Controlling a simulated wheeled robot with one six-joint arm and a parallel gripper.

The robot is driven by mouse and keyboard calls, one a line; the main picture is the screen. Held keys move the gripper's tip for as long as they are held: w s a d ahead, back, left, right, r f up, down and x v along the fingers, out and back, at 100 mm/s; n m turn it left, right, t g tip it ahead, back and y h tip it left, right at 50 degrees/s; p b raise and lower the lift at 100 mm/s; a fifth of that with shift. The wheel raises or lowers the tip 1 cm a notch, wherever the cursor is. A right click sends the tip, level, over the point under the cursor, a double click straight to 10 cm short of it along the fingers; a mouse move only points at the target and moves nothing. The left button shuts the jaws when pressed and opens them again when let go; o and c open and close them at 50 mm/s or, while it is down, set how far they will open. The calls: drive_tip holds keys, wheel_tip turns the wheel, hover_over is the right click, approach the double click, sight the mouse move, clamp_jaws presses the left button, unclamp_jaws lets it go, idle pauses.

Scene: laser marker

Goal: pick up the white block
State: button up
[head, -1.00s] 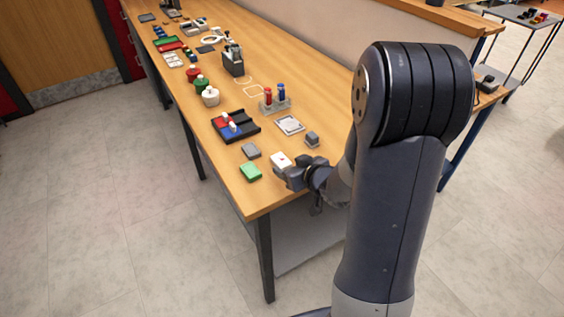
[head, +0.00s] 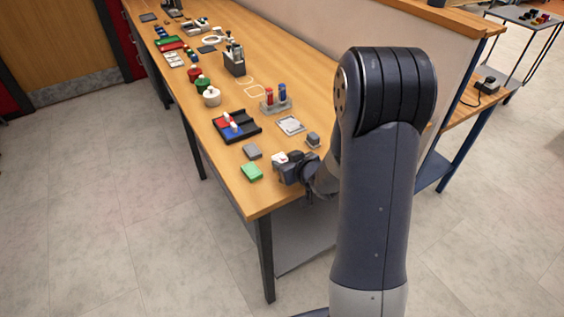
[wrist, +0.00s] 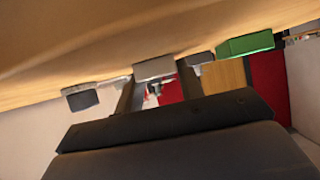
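The white block (head: 279,158) lies on the wooden table near its front end, partly hidden by my gripper (head: 288,166). In the wrist view, which shows the tabletop along the top, the white block (wrist: 154,70) appears in line with the gap between two dark fingers of my gripper (wrist: 157,88). The fingers stand apart, so my gripper is open, low at table height. I cannot tell whether they reach past the block's sides or touch it.
A green block (head: 251,172) and a grey block (head: 252,151) lie left of the white block. A dark grey block (head: 313,139) stands behind it to the right. A flat silver plate (head: 291,125) and a black tray (head: 253,134) lie farther back.

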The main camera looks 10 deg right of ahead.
drive_tip(key=c, duration=0.4)
